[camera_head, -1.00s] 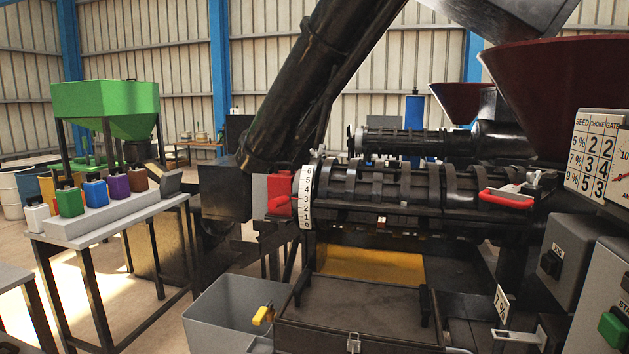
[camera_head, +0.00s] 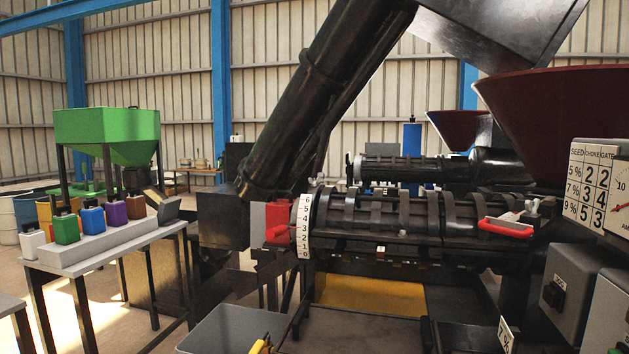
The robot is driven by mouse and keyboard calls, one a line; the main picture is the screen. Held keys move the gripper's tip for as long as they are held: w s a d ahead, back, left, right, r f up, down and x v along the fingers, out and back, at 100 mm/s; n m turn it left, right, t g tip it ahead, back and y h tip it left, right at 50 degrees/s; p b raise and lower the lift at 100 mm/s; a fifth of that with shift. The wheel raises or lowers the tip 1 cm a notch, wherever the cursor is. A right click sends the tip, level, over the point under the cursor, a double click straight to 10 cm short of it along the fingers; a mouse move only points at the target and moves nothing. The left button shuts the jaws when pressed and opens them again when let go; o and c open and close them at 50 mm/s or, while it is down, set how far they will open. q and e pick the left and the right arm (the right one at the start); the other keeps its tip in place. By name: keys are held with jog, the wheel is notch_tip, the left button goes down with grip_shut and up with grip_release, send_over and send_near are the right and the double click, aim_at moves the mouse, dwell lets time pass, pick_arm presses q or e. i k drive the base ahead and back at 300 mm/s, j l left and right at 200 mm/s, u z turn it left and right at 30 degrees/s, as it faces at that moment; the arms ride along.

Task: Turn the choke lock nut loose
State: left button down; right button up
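The screw press barrel (camera_head: 400,215) lies across the middle of the view, dark and ribbed. At its left end is a white curved choke scale (camera_head: 303,228) numbered from 6 down to 0. A red part with a handle (camera_head: 279,233) sits just left of the scale. A small pale fitting (camera_head: 317,180) shows above the scale. Which part is the choke lock nut I cannot tell for sure, as these are small and dark. Neither of my grippers is in view.
A red-handled part (camera_head: 506,227) sits at the barrel's right end. A thick black tube (camera_head: 320,90) slants above the press. A bench (camera_head: 105,250) with several coloured containers is at left. Grey control boxes (camera_head: 580,262) are at right.

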aim_at(313, 183)
jog(key=i+j+z, duration=0.1)
jog(key=i+j, duration=0.15)
jog(key=i, duration=0.35)
jog(key=i+j+z, duration=0.15)
jog(key=i+j, duration=0.15)
jog(key=i, duration=0.25)
jog(key=i+j+z, duration=0.1)
jog(key=i+j, duration=0.25)
jog(key=i, duration=0.25)
